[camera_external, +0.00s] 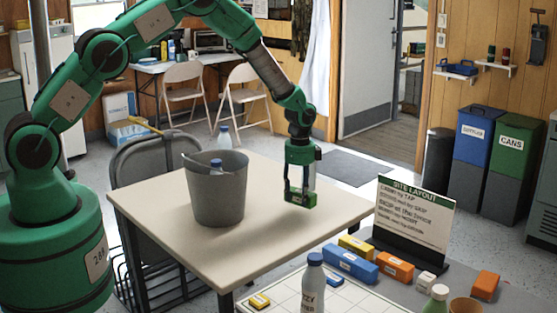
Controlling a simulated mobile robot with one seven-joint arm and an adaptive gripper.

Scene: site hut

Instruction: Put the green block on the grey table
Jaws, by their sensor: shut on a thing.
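My gripper (300,187) points down and is shut on a small green block (300,199). The block is near the right part of the cream-topped table (270,235); I cannot tell whether it touches the top or hangs just above it. The grey table (505,298) is at the lower right, in front of the cream table, and is cut off by the picture's edge.
A grey bucket (217,195) with a bottle in it stands on the cream table. The grey table holds a sign (413,215), a white grid sheet (280,292), a tall bottle (313,285), and yellow, blue (350,263) and orange (395,267) blocks.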

